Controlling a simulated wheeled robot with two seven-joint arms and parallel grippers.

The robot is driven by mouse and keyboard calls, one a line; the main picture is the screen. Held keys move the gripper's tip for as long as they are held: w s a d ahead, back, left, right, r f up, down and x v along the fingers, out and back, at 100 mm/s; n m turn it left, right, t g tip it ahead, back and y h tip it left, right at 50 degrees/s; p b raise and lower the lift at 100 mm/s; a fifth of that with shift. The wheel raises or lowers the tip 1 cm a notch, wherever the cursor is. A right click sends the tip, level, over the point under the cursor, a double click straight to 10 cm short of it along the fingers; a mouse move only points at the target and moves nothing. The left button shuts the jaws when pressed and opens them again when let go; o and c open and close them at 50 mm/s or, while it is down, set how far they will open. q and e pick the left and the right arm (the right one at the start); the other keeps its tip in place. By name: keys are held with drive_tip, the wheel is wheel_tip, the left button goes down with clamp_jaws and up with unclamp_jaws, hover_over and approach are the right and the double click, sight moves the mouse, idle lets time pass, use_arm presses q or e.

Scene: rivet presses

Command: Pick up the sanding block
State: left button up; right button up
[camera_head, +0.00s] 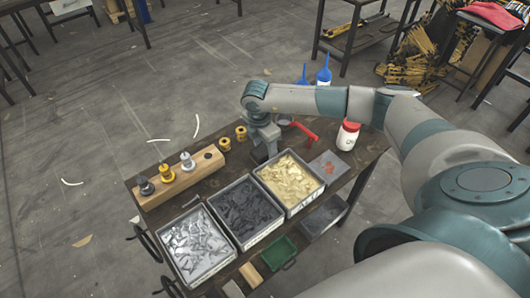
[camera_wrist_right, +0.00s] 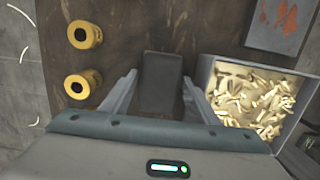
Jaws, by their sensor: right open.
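The sanding block shows in the right wrist view as a dark grey-brown block (camera_wrist_right: 160,82) on the table top. It lies between the two spread fingers of my right gripper (camera_wrist_right: 158,95), with a gap on each side. In the head view my right gripper (camera_head: 265,148) points down at the table behind the bins, and I cannot make out the block there because the gripper is in front of it. I cannot tell the exact height of the fingertips above the table. My left gripper is not in view.
A bin of pale yellow pieces (camera_head: 317,193) stands close beside the gripper, with bins of dark (camera_head: 213,223) and silver parts (camera_head: 169,262) alongside. A wooden block with pegs (camera_head: 155,197) and a white-red bottle (camera_head: 347,136) are farther off.

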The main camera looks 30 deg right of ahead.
sight(265, 148)
drive_tip(key=shift+f, duration=0.15)
drive_tip(key=shift+c, duration=0.3)
drive_tip(key=c, duration=0.8)
drive_tip(key=shift+o, duration=0.2)
drive_tip(key=shift+r, duration=0.4)
drive_tip(key=shift+w+r, duration=0.1)
drive_tip(key=shift+r, duration=0.15)
wheel_tip(265, 148, up, 9)
drive_tip(key=b, duration=0.3)
drive_tip(key=shift+f, duration=0.2)
drive_tip(key=shift+r, duration=0.35)
